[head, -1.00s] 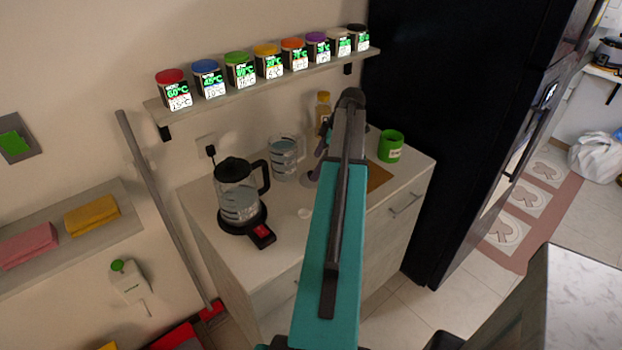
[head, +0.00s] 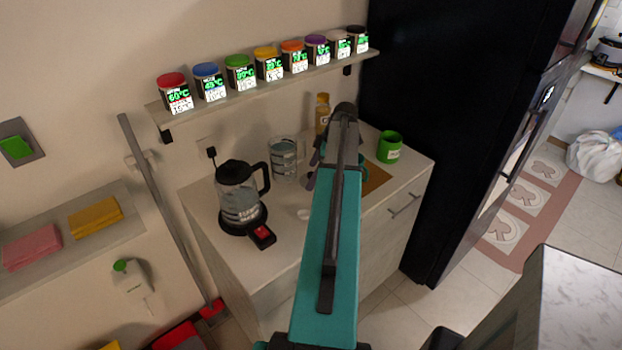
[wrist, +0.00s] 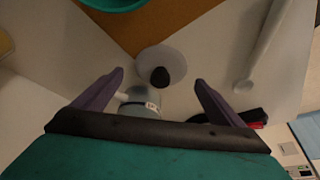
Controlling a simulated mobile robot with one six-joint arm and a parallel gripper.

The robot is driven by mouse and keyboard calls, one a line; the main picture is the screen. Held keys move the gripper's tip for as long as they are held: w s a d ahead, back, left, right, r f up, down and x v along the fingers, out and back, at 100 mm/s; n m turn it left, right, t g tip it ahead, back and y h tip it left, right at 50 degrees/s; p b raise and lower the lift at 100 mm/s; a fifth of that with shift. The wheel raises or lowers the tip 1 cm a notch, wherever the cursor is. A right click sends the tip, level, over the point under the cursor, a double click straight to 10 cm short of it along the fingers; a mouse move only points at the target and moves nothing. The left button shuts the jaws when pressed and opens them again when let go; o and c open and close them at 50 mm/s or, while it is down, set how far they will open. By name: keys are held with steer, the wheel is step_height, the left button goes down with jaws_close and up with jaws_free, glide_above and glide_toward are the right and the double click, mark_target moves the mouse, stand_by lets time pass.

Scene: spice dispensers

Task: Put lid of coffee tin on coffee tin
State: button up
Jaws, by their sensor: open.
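The green tin (head: 389,148), with a pale label, stands upright with its top uncovered at the counter's right back; I take it as the coffee tin. In the wrist view a pale round disc with a black knob (wrist: 176,60) lies by the corner of a brown board; it looks like the lid. My gripper (wrist: 160,80) is open, its two purple fingers apart and nothing held between them. The knob shows between and just beyond the fingertips. In the head view my arm hides the disc.
A glass kettle (head: 240,192) on a black base and a glass jug (head: 285,160) stand at left. A bottle (head: 322,113) is behind my arm. The brown board (head: 376,179) lies at right. A white handle-like thing (wrist: 265,50) lies near the disc. Spice jars line the shelf above.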

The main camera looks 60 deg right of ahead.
steer(key=shift+x, duration=0.95)
steer(key=c, duration=1.2)
steer(key=shift+c, duration=0.2)
steer(key=shift+r, duration=0.2)
steer(key=shift+r+b, duration=0.45)
steer(key=shift+r, duration=0.4)
steer(key=shift+s+r+b, duration=0.35)
steer(key=shift+r+b, duration=0.15)
steer(key=shift+r, duration=0.15)
steer(key=s+b, duration=0.1)
steer(key=s, duration=0.4)
steer(key=s+r+b, duration=0.1)
steer(key=s, duration=0.4)
steer(key=s+a+b, duration=0.1)
steer(key=s+b, duration=0.1)
steer(key=s, duration=0.3)
steer(key=shift+s+r, duration=0.1)
steer(key=shift+r, duration=0.25)
